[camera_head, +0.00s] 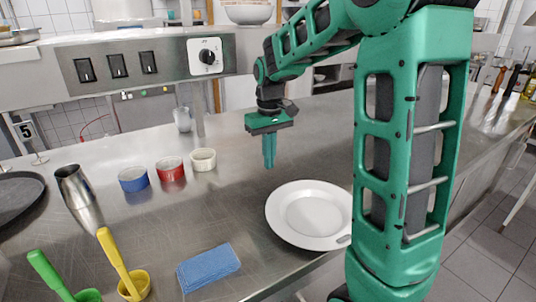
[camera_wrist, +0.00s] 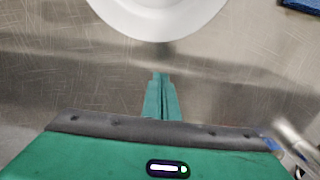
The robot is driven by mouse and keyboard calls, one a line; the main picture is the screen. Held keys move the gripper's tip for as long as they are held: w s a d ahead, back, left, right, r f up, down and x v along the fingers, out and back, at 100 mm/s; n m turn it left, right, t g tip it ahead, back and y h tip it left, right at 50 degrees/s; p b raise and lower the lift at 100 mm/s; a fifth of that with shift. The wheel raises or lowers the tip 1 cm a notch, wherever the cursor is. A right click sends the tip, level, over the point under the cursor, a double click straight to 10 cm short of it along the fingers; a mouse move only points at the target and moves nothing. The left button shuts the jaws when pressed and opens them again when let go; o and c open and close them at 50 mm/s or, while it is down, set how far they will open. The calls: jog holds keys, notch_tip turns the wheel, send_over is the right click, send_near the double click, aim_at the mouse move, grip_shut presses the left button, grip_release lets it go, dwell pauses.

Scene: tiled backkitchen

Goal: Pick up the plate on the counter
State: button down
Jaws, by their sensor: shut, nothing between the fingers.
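A white round plate (camera_head: 310,214) lies flat on the steel counter (camera_head: 235,195), near its front edge and partly behind my arm at its right side. My gripper (camera_head: 269,166) hangs above the counter, pointing down, with its green fingers together and nothing between them. It is behind and left of the plate, apart from it. In the wrist view the plate (camera_wrist: 158,22) is cut off at the top edge, and the shut fingertips (camera_wrist: 160,75) sit just below its rim in the picture.
Bottles (camera_head: 515,78) stand far right.

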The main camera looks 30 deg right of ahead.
aim_at(269, 185)
notch_tip(269, 185, down, 6)
jog(key=s, duration=0.2)
jog(key=shift+s+r, duration=0.2)
jog(key=shift+s, duration=0.85)
jog(key=shift+a, duration=0.1)
